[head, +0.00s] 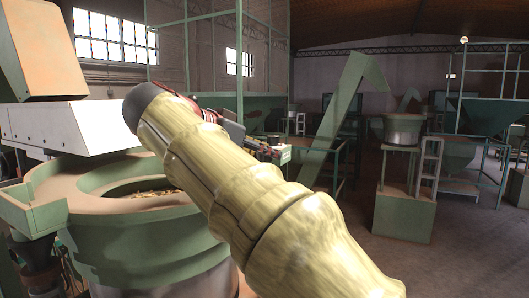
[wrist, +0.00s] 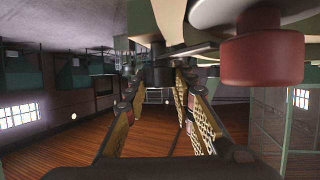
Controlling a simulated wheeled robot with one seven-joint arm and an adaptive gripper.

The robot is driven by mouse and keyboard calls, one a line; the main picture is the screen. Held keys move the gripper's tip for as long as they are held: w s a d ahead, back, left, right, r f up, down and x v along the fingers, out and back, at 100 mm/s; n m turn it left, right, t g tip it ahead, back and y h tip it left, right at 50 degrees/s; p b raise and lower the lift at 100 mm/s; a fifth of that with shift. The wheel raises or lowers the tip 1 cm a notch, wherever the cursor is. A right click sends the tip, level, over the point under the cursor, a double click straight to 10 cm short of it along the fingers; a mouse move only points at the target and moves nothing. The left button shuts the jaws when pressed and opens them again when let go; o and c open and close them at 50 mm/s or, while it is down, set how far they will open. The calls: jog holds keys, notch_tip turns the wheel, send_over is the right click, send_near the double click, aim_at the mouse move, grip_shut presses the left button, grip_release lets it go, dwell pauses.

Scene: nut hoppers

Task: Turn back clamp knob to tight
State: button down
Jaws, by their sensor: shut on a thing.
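In the wrist view, which is upside down, my gripper (wrist: 160,84) reaches away from the camera. Its two fingers come in from both sides onto a small dark part, which I take to be the back clamp knob (wrist: 160,75). The contact is dim and small, and no mark shows how far the knob is turned. A large red round knob (wrist: 262,60) hangs close by at upper right, apart from the fingers.
A green round hopper bowl (head: 150,240) with nuts in it stands at left, under a white box (head: 75,125). A slanted green conveyor (head: 335,115) rises behind my arm. A green stand (head: 405,208) with a ladder is at right. Open floor (head: 450,255) lies at lower right.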

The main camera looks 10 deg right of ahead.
jog(key=c, duration=1.5)
grip_release()
jog(key=shift+o, duration=0.2)
jog(key=v, duration=1.2)
jog(key=shift+f, duration=0.1)
